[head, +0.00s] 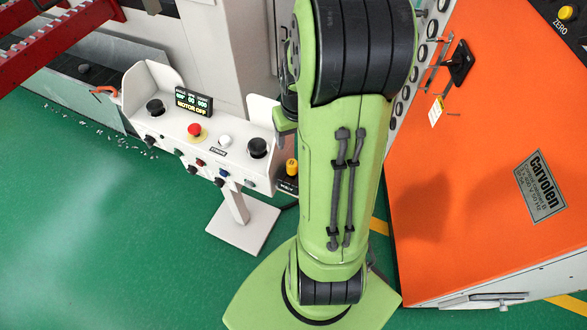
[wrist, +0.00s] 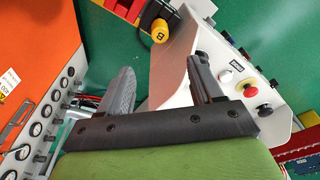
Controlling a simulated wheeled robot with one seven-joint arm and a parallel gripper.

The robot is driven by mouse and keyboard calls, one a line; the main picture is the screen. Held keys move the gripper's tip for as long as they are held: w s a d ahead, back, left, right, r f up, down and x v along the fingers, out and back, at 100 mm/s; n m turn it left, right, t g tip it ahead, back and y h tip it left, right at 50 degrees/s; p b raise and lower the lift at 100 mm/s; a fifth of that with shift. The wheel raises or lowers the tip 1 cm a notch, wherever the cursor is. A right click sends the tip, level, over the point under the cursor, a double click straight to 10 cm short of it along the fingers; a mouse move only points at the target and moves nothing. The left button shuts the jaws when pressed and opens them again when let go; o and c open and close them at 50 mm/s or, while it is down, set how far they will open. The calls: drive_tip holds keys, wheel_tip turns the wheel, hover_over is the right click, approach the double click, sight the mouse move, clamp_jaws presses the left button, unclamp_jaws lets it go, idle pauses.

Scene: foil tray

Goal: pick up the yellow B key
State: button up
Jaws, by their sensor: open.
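The yellow B key (wrist: 159,31) shows near the top middle of the wrist view, its round yellow end marked B, beside a black part. A yellow piece that looks like the same key (head: 291,167) stands upright on a dark base right of the control console in the head view. My gripper (wrist: 159,72) is open and empty, its two dark fingers apart. The key lies beyond the fingertips, roughly between them in the picture, and is not touched. In the head view my green arm hides most of the gripper.
A white control console (head: 205,135) with knobs and a red button stands close by; its side panel (wrist: 172,65) shows near the fingers. An orange cabinet (head: 470,200) with gauges is at the right. Green floor (head: 90,220) is open at the left.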

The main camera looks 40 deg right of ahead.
drive_tip(key=f+b, duration=0.1)
drive_tip(key=f, duration=0.4)
drive_tip(key=w+f+b, duration=0.1)
drive_tip(key=f, duration=0.3)
drive_tip(key=f+b, duration=0.1)
drive_tip(key=f, duration=0.4)
drive_tip(key=shift+w+d+f, duration=0.3)
drive_tip(key=shift+w+d, duration=0.1)
drive_tip(key=shift+r, duration=0.1)
drive_tip(key=shift+c, duration=0.4)
drive_tip(key=c, duration=1.1)
wheel_tip(320, 180, up, 18)
drive_tip(key=p, duration=0.4)
wheel_tip(320, 180, up, 6)
drive_tip(key=p, duration=0.5)
hover_over(292, 163)
drive_tip(key=shift+f, duration=0.25)
